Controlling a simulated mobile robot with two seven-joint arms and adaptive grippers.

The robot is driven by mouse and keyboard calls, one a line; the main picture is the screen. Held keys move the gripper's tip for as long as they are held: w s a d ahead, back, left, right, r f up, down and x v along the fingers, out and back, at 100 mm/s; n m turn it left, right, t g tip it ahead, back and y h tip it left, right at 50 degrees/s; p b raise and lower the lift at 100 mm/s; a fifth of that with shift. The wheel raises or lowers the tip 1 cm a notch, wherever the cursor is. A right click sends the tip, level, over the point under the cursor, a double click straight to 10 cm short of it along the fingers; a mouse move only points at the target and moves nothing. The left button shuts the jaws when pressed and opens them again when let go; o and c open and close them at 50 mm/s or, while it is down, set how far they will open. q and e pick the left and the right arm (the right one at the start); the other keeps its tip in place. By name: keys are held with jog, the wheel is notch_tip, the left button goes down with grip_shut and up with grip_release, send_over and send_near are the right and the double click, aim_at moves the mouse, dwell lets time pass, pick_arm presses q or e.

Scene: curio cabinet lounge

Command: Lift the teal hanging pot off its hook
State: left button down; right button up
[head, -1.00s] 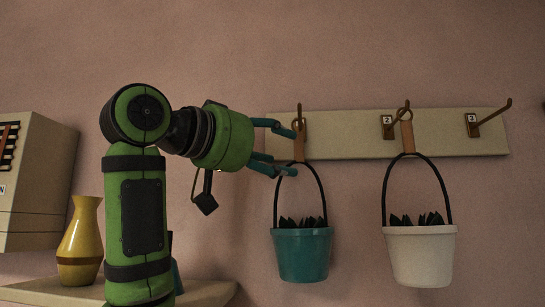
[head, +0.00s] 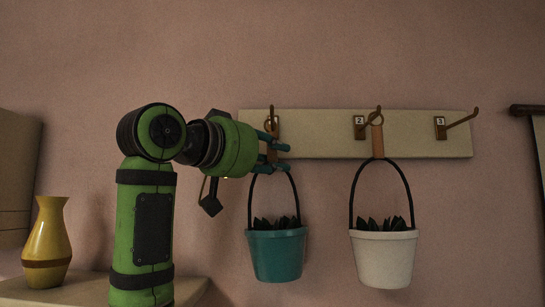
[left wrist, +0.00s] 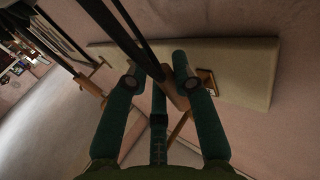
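The teal hanging pot (head: 276,255) hangs upright below a small wall hook (head: 271,112) at the left end of a pale rail. Its thin black handle rises to a wooden grip (head: 272,155); dark leaves show at its rim. My left gripper (head: 275,147) has its teal fingers around this wooden grip, just under the hook, and appears shut on it. In the left wrist view the fingers (left wrist: 157,80) stand on both sides of the wooden grip (left wrist: 175,97), with the black handle passing between them. The exact contact is partly hidden. My right gripper is out of view.
A white hanging pot (head: 383,260) hangs close to the right, from hook 2 (head: 361,127). Hook 3 (head: 440,128) is empty. The pale rail (head: 325,146) backs the hooks. A yellow vase (head: 47,240) stands on a shelf (head: 60,291) at lower left.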

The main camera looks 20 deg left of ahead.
pick_arm(q)
jog(key=shift+r, duration=0.1)
jog(key=shift+a, duration=0.1)
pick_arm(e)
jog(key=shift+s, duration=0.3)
pick_arm(q)
jog(key=shift+w+r, duration=0.1)
jog(key=shift+r, duration=0.1)
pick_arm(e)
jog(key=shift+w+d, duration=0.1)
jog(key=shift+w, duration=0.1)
pick_arm(q)
jog(key=shift+r, duration=0.1)
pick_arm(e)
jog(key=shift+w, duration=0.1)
pick_arm(q)
jog(key=shift+r, duration=0.25)
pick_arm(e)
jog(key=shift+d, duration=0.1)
pick_arm(q)
jog(key=shift+s, duration=0.2)
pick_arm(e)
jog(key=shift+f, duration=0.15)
